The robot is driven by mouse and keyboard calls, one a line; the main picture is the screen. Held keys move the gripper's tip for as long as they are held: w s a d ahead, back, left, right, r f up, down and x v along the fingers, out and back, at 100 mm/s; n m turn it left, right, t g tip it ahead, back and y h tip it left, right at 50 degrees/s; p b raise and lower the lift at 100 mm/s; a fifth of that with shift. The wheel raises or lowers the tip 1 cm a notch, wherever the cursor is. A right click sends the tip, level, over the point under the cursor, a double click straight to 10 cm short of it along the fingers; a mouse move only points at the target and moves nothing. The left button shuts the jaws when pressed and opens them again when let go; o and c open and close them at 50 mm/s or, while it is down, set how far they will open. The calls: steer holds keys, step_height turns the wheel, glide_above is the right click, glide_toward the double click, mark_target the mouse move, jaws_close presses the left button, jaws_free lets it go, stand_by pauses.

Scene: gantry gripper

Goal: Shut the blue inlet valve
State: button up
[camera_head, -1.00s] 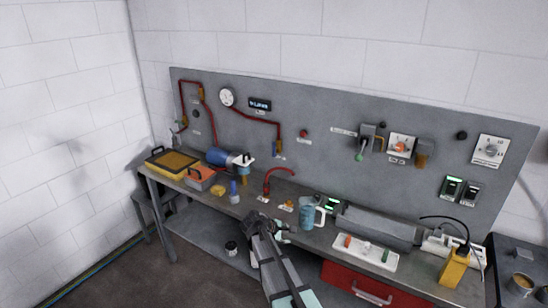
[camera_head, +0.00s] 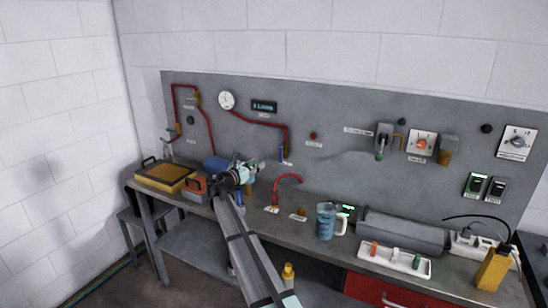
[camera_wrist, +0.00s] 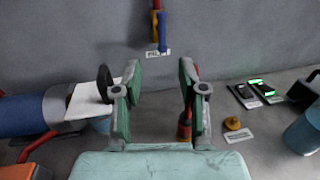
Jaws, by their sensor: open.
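The inlet valve's blue handle (camera_wrist: 162,32) points straight down at the top middle of the wrist view, beside a brass body, with a white label (camera_wrist: 157,53) below it. In the head view, the blue handle (camera_head: 282,153) hangs at the lower end of a red pipe on the grey panel. My gripper (camera_wrist: 158,85) is open and empty, its green-padded fingers apart. The handle lies beyond the gap between them, not touched. In the head view, my gripper (camera_head: 248,170) is left of the valve and hides part of the blue motor or pump.
A blue cylinder (camera_wrist: 25,115) with a white block lies left of my fingers. A red pipe (camera_wrist: 185,122) rises by the right finger. A blue mug (camera_head: 326,222), a white tray (camera_head: 398,260) and a yellow box (camera_head: 494,268) stand farther right. The panel around the handle is clear.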

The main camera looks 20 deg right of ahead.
mark_target(281, 150)
steer(key=p+x, duration=0.6)
steer(key=x, duration=1.1)
steer(key=shift+d, duration=0.25)
steer(key=shift+c, duration=0.3)
jaws_close()
